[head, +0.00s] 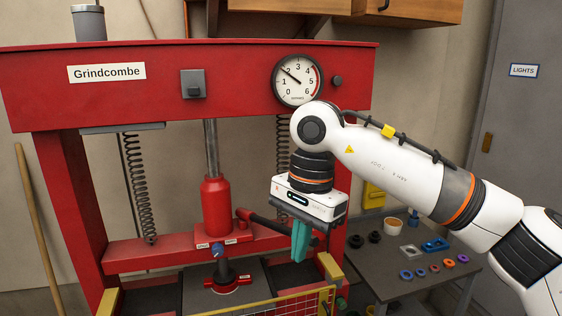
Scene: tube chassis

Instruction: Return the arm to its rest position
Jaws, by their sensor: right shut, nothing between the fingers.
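My right arm (400,170) comes in from the right, its elbow bent at the front of the red press. My right gripper (300,240) hangs downward in front of the press's right side. Its teal fingers are shut with nothing between them. My left arm and gripper are not in view.
The red press (200,95) has a gauge (297,80), a red ram (216,205) and a yellow mesh guard (285,308) low in front. A grey door stands at far right.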

